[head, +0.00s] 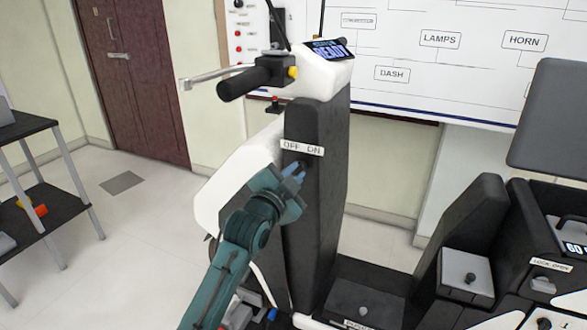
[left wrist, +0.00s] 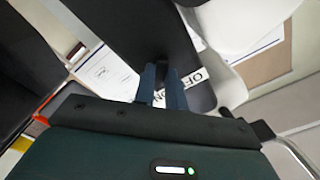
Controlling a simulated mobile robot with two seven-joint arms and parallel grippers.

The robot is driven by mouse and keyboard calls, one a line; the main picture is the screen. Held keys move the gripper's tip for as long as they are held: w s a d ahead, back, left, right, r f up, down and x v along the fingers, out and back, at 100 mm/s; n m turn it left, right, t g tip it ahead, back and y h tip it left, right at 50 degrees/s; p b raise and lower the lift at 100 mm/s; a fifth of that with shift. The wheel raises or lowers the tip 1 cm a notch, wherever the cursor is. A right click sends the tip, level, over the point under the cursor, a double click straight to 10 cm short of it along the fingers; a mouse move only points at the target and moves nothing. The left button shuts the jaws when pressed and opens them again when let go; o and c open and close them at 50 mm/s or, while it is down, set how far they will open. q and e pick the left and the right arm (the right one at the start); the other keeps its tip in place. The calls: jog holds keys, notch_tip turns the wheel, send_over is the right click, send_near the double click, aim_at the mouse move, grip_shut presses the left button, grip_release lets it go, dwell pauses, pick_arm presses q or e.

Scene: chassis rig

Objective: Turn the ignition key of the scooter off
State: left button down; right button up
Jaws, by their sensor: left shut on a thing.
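The scooter's dark front column (head: 318,210) stands in the middle of the head view, with white side panels. A white OFF ON label (head: 302,147) is on its face, OFF at the left and ON at the right. My left gripper (head: 294,171) is just below the label, its blue fingertips against the column. It is shut on the ignition key (head: 305,164), of which only a small dark bit shows, so I cannot tell its angle. In the left wrist view the fingers (left wrist: 162,85) are close together beside the label (left wrist: 187,87). The dash display (head: 328,50) reads READY.
The handlebar grip (head: 255,78) and brake lever (head: 215,76) stick out left above my left gripper. A seat and consoles (head: 465,275) stand at the right. A dark shelf table (head: 40,208) is at the left. The floor between them is open.

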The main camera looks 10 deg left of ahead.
pick_arm(q)
jog(key=n+p, duration=0.2)
jog(key=n, duration=0.1)
jog(key=shift+r, duration=0.15)
jog(key=n+p, duration=0.2)
jog(key=shift+n, duration=0.3)
jog(key=shift+n+p, duration=0.5)
jog(key=shift+n, duration=0.2)
jog(key=shift+n+p, duration=0.55)
jog(key=shift+n, duration=0.55)
pick_arm(e)
jog(key=shift+s+d+r+g+h, duration=0.25)
jog(key=shift+d+r+g+h, duration=0.25)
jog(key=shift+d+r, duration=0.55)
pick_arm(q)
jog(key=shift+f+n, duration=0.2)
jog(key=shift+n, duration=0.1)
pick_arm(e)
jog(key=shift+s+f, duration=0.1)
jog(key=shift+f, duration=0.05)
pick_arm(q)
jog(key=c, duration=1.6)
grip_release()
jog(key=shift+o, duration=0.8)
pick_arm(e)
jog(key=shift+s, duration=0.2)
